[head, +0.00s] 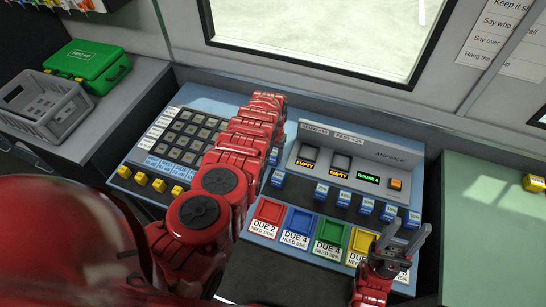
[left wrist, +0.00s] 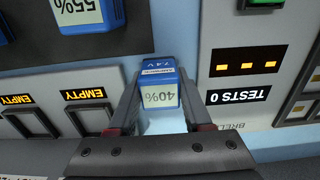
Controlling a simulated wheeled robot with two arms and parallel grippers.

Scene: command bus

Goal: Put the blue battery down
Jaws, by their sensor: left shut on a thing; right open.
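My left gripper (left wrist: 158,88) is shut on a blue battery (left wrist: 158,98) with a 40% label, seen in the left wrist view. It holds the battery over the gap between the charger and the tester (left wrist: 240,62). My right gripper (head: 402,243) is open and empty by the yellow tray, at the lower right.
Several blue batteries (head: 366,207) stand in a dark rack below the charger. Red (head: 269,210), blue (head: 299,222), green (head: 330,231) and yellow (head: 362,240) trays lie in front. A grey crate (head: 45,105) and green case (head: 88,65) stand left. The green right counter (head: 490,240) is mostly clear.

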